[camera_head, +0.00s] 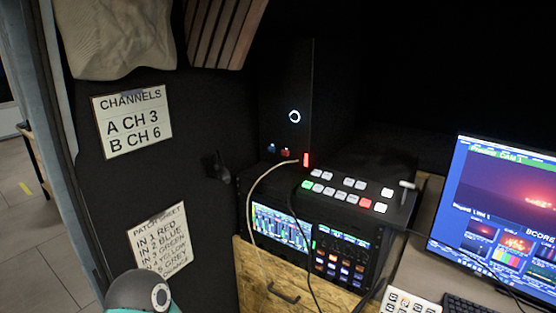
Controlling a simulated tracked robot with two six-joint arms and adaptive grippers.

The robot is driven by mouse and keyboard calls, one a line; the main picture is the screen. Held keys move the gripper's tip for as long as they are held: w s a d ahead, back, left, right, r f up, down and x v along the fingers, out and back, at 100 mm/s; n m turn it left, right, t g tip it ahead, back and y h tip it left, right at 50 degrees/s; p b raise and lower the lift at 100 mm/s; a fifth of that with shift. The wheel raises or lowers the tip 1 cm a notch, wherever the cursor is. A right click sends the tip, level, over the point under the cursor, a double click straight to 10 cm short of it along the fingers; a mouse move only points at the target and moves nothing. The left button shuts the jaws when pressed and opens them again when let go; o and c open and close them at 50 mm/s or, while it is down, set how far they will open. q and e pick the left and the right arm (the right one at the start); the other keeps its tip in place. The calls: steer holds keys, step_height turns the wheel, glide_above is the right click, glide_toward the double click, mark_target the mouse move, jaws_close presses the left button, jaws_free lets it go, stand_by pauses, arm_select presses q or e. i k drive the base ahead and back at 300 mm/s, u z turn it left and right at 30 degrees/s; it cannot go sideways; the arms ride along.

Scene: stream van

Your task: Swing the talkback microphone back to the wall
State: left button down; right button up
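I cannot make out the talkback microphone for certain. A small black fitting (214,166) sticks out from the dark wall (195,210), right of the paper signs. It may be the microphone or its mount, but it is too dark to tell. A thin pale curved line (258,188), a cable or a gooseneck, rises beside the equipment rack to near a red-tipped piece (306,160). Neither gripper shows. A grey rounded part with teal at the bottom left looks like a link of my own arm.
A switcher panel (330,192) with lit buttons sits on the rack (268,225), above a wooden drawer front (258,280). A monitor (495,215), keyboard (465,304) and button pad (408,303) stand at right. A black cable (294,212) hangs across the rack front.

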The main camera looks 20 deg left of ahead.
mark_target(225, 173)
steer(key=z, duration=0.4)
steer(key=k, duration=1.15)
steer(key=u, duration=1.45)
steer(key=i, duration=1.65)
